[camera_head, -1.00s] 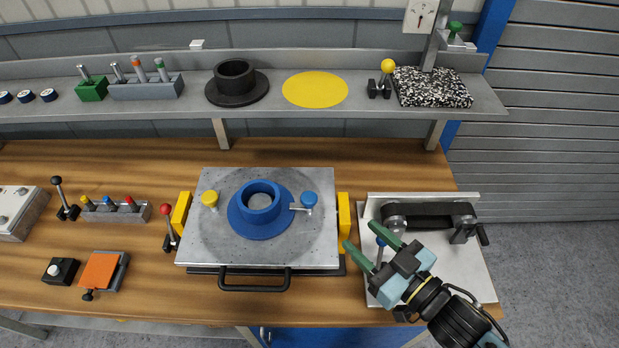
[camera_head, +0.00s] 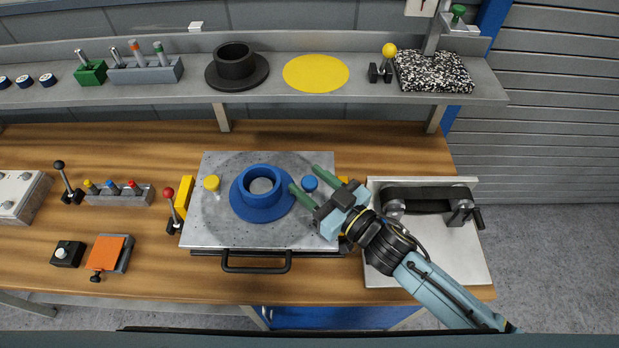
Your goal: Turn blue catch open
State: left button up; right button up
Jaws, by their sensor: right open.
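The blue catch (camera_head: 309,183) is a round blue knob at the right side of the grey metal pallet plate (camera_head: 215,225). A blue flanged ring (camera_head: 262,207) sits in the middle of the plate, and a yellow catch (camera_head: 211,183) is at its left. My right gripper (camera_head: 303,178) is open, its two green fingers pointing up and left, one on each side of the blue catch. Whether they touch it I cannot tell. The catch's metal lever is hidden by a finger. My left gripper is not in view.
A black handle (camera_head: 256,265) is at the plate's front edge. A yellow block (camera_head: 184,196) and a red-knobbed lever (camera_head: 170,205) stand at its left. A belt unit (camera_head: 430,200) is at the right. A shelf (camera_head: 390,98) with several parts runs behind.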

jog(key=shift+w+a, duration=0.25)
jog(key=shift+a, duration=0.05)
jog(key=shift+c, duration=0.4)
jog(key=c, duration=0.8)
